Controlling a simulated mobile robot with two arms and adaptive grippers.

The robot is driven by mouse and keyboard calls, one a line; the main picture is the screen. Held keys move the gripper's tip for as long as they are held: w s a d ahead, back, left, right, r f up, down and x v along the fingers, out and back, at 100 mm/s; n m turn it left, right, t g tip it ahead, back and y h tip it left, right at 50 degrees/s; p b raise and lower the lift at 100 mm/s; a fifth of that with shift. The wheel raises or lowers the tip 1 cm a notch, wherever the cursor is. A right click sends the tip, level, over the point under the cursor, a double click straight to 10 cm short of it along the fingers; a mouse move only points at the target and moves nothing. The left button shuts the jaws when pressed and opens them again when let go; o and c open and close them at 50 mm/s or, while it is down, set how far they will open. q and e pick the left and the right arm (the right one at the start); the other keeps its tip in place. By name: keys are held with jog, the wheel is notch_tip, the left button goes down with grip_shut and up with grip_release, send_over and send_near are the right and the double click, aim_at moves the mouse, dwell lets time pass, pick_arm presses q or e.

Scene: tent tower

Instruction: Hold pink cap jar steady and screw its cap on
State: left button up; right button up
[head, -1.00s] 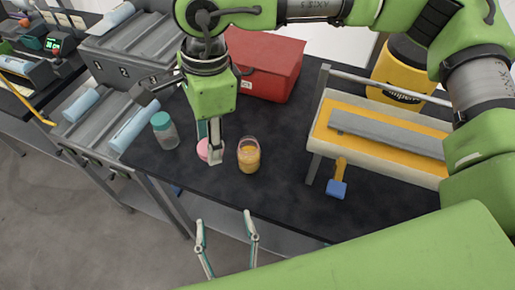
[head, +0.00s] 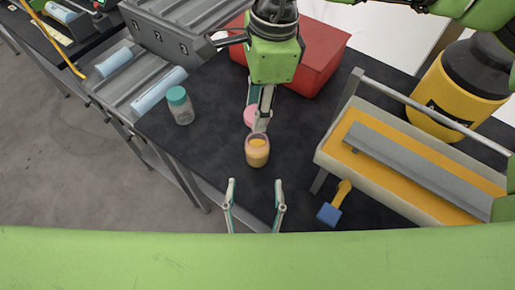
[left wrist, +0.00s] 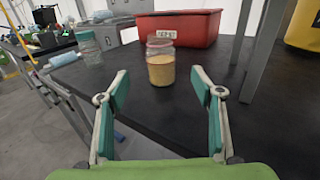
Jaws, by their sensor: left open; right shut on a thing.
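The jar (head: 257,150), clear with orange-yellow contents and an open top, stands upright on the dark table; it also shows in the left wrist view (left wrist: 161,70). My left gripper (head: 256,183) is open and empty, in front of the jar at the table's near edge, its fingers pointing at it. In the left wrist view the jar is centred beyond the fingertips (left wrist: 160,76), apart from them. My right gripper (head: 258,120) is shut on the pink cap (head: 250,116), just behind the jar; its fingers partly hide the cap.
A teal-capped jar (head: 180,106) stands to the left. A red box (head: 318,62) is behind. A rack with an orange panel (head: 400,165) and a blue-headed tool (head: 329,213) are to the right. The table between the two jars is clear.

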pick_arm(q)
jog(key=w, duration=1.1)
jog(key=shift+w+d, duration=0.2)
jog(key=shift+d, duration=0.05)
pick_arm(e)
jog(key=shift+d, duration=0.1)
pick_arm(q)
jog(key=c, duration=1.7)
pick_arm(e)
send_over(258, 137)
jog(key=shift+f, duration=2.5)
